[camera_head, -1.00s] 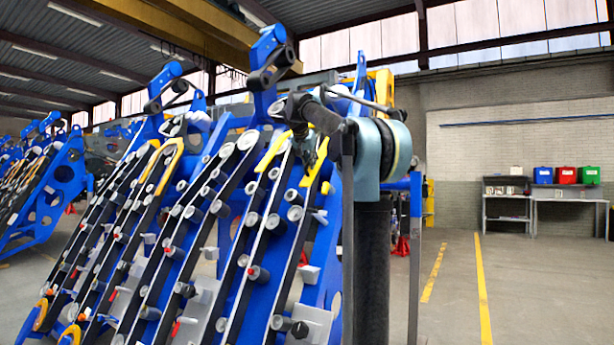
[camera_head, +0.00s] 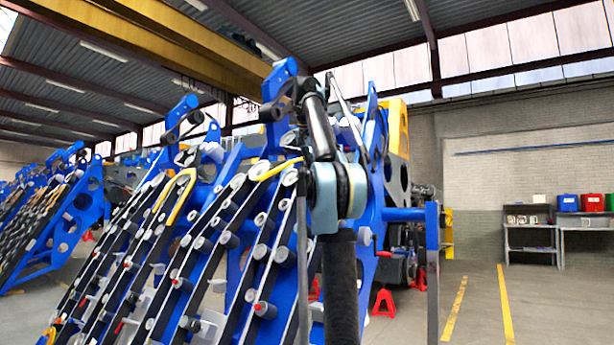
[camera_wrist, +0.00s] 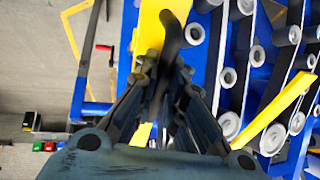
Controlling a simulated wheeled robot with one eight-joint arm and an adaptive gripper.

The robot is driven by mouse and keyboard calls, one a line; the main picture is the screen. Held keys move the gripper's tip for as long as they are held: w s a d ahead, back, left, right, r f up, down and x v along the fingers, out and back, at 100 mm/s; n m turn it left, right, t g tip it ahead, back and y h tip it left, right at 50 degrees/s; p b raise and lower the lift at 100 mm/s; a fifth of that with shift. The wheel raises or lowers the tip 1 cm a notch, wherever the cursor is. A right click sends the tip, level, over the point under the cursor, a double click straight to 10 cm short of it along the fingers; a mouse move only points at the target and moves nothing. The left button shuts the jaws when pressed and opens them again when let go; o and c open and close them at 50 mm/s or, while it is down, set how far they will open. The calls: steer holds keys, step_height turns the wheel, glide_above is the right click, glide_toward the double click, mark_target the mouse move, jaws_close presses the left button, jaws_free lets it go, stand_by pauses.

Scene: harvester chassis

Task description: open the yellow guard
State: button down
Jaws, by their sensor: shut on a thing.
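The yellow guard (camera_head: 397,125) shows in the head view as an upright yellow panel behind my arm, at the right end of the blue frame. In the wrist view a yellow panel (camera_wrist: 150,28) lies just beyond my fingers, with a dark curved bar, seemingly its handle (camera_wrist: 172,32), in front of it. My gripper (camera_wrist: 165,68) is shut on this dark handle, which runs down between the fingers. In the head view my arm hides part of the machine, and the grip itself cannot be made out. How far the guard is open cannot be told.
The blue harvester frame (camera_head: 405,214) with dark sloping belts and rollers fills the left and centre. Red stands (camera_head: 383,303) are under it. A shelf and bench (camera_head: 531,240) with coloured bins stand at the back wall. The floor at right (camera_head: 560,310) is clear.

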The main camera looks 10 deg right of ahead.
steer(key=shift+r, duration=0.3)
steer(key=shift+w, duration=0.1)
steer(key=c, duration=1.7)
jaws_free()
steer(key=shift+o, duration=0.2)
steer(key=shift+v, duration=2.35)
steer(key=s+a, duration=0.5)
steer(key=s, duration=0.5)
steer(key=shift+s, duration=0.4)
